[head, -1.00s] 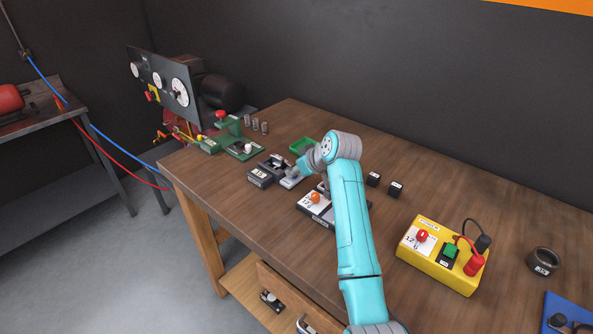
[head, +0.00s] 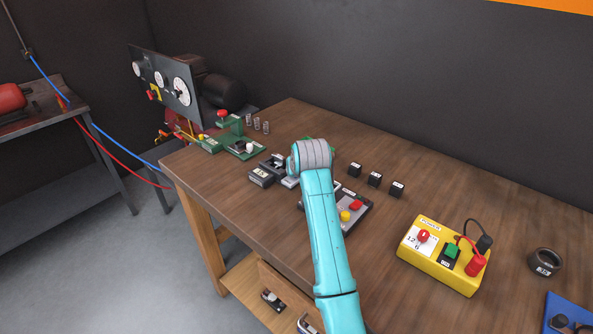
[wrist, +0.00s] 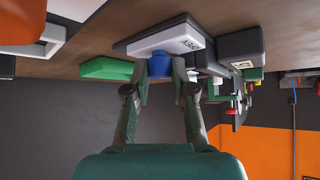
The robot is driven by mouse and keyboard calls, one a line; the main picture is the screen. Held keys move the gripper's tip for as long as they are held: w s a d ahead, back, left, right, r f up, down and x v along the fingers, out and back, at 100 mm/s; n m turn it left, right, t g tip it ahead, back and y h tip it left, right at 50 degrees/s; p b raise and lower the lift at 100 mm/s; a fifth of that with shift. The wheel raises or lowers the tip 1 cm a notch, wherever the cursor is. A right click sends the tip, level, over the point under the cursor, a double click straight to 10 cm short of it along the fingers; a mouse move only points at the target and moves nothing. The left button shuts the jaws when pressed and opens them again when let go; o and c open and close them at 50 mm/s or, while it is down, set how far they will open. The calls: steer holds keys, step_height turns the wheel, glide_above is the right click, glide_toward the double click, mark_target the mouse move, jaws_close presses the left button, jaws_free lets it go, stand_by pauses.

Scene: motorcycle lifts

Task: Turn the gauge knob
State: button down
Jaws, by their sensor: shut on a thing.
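In the wrist view, my gripper (wrist: 160,72) is shut on a small blue knob (wrist: 158,66) with one finger on each side. The knob sits on the front of a light grey and black device (wrist: 155,40) with a white label, whose writing I cannot read for certain. In the head view, a grey part of this device (head: 290,182) shows just left of my arm. My gripper and the blue knob are hidden behind the arm there.
A black and grey box (head: 261,175) stands close on the left. A control box with a yellow button (head: 346,216) is partly behind my arm. Several small black blocks (head: 375,178) and a yellow box (head: 437,262) are to the right. A green tray (wrist: 105,68) is near the gripper.

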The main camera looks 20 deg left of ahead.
steer(key=c, duration=1)
jaws_free()
